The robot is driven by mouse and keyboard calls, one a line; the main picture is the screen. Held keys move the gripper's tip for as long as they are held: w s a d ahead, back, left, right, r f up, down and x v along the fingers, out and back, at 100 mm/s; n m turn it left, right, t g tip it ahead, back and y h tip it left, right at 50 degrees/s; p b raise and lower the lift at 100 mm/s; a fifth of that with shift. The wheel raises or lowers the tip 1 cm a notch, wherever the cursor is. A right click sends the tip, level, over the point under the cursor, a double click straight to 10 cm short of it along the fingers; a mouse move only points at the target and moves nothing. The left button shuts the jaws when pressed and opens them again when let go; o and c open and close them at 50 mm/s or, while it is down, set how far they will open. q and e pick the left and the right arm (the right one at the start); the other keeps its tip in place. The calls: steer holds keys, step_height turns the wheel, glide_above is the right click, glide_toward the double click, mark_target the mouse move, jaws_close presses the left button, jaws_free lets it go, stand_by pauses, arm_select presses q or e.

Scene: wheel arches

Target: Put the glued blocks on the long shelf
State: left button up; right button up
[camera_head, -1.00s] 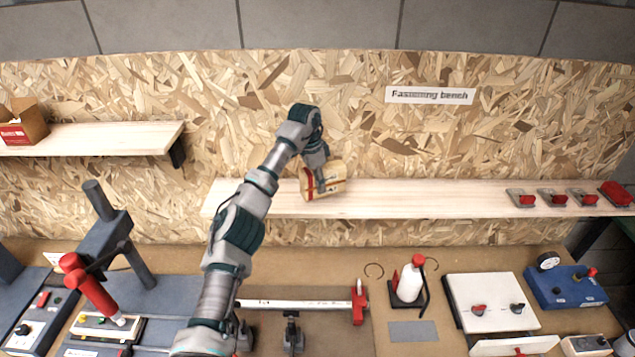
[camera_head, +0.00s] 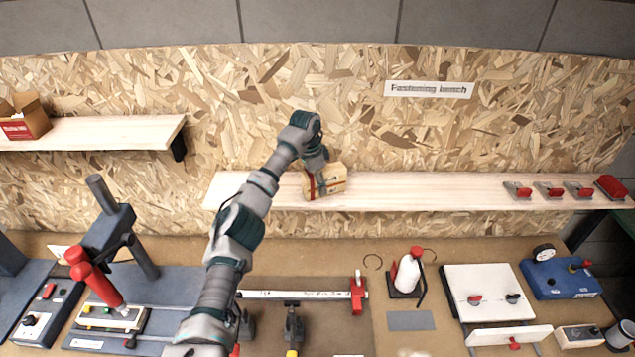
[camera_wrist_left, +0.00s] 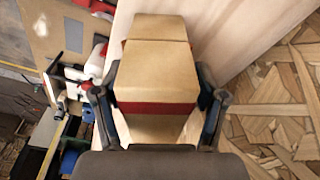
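The glued blocks (camera_head: 334,181) are a pale wooden piece with a red band, at the left part of the long shelf (camera_head: 440,190). My left gripper (camera_head: 318,178) is at their left side in the head view. In the left wrist view, its fingers (camera_wrist_left: 158,105) lie against both sides of the glued blocks (camera_wrist_left: 157,65), shut on them. The shelf's pale board (camera_wrist_left: 255,30) shows behind them. The blocks are at shelf-board height; whether their underside touches the board is hidden. My right gripper is not in view.
Several red-and-grey clamps (camera_head: 550,189) and a red box (camera_head: 611,187) occupy the shelf's right end; its middle is clear. A shorter shelf (camera_head: 100,135) with a cardboard box (camera_head: 24,118) is at upper left. The bench below holds a press, a bar clamp and a glue bottle (camera_head: 407,272).

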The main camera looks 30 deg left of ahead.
arm_select(q)
steer(key=shift+d, duration=0.1)
steer(key=shift+r, duration=0.25)
steer(key=r, duration=0.2)
steer(key=r+b, duration=0.1)
steer(key=r, duration=0.1)
steer(key=shift+s+r, duration=0.2)
steer(key=shift+r, duration=0.15)
steer(key=r, duration=0.4)
steer(key=s+a+r+p, duration=0.1)
steer(key=r, duration=0.2)
steer(key=shift+f, duration=0.1)
